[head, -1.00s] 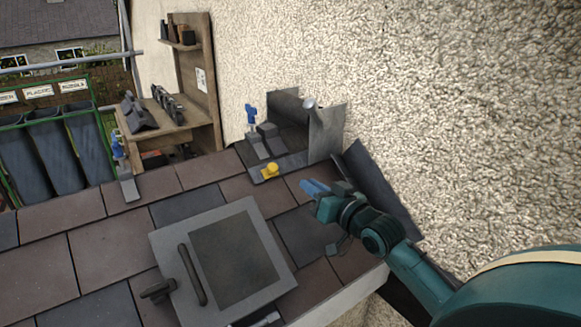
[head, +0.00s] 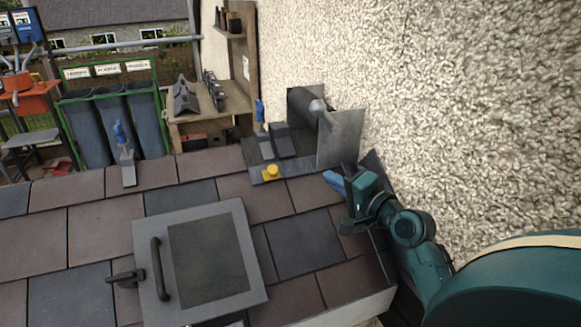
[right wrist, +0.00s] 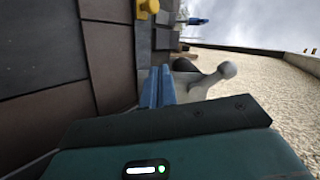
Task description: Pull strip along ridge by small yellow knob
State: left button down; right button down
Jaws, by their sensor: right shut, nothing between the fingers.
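The small yellow knob (head: 271,172) stands on the near left end of a flat dark grey strip (head: 300,164) at the top of the roof, against the pebble-dashed wall. The knob also shows at the top of the right wrist view (right wrist: 148,7). My right gripper (head: 334,180) is to the right of the knob, clearly apart from it. Its blue fingers are shut with nothing between them; they also show in the right wrist view (right wrist: 157,88). How far the strip runs behind the upright grey sheet is hidden. My left gripper is not in view.
An upright grey metal sheet (head: 339,138) stands just behind my right gripper. Blue-handled tools (head: 262,118) (head: 123,142) stand on the roof's upper edge. A framed hatch (head: 143,245) with a handle lies on the tiles. The rough wall (head: 450,110) bounds the right side.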

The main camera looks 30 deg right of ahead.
aim_at(272, 172)
jog(key=w, duration=0.4)
jog(key=w+p, duration=0.1)
jog(key=w, duration=0.4)
jog(key=shift+w+a+f, duration=0.1)
jog(key=shift+w+a, duration=0.1)
jog(key=shift+w, duration=0.1)
jog(key=a, duration=0.2)
jog(key=w+a+f+p, duration=0.1)
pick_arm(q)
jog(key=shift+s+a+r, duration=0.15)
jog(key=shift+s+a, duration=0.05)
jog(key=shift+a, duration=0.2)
pick_arm(e)
jog(key=shift+a+f, duration=0.1)
jog(key=shift+a, duration=0.3)
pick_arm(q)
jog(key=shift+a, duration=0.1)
